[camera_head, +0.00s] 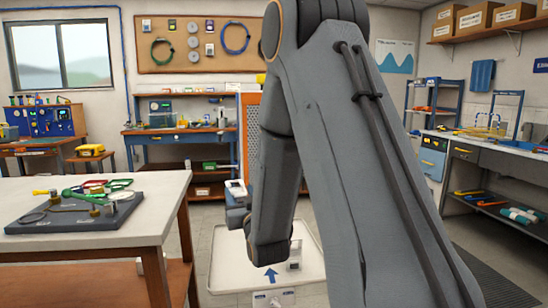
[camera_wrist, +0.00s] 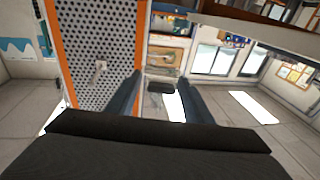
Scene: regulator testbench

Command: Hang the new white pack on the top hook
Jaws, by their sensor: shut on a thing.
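A small white pack (camera_head: 236,188) shows at the end of my arm in the head view, left of the forearm. My gripper (camera_head: 238,207) is shut on it, though the arm hides most of the grip. In the wrist view, which looks upside down, the two fingers of my gripper (camera_wrist: 160,84) stand apart, with a small dark piece (camera_wrist: 160,88) between them. The perforated panel with an orange frame (camera_wrist: 92,40) lies to the left there. One pale hook-like fitting (camera_wrist: 100,72) is on it. In the head view my arm covers most of the panel (camera_head: 251,105).
A white table (camera_head: 100,240) with a grey board of cables (camera_head: 75,213) stands at left. A pale tray (camera_head: 225,272) with a blue arrow and a small item (camera_head: 294,262) lies low in front. Benches line the back and right. Floor between is clear.

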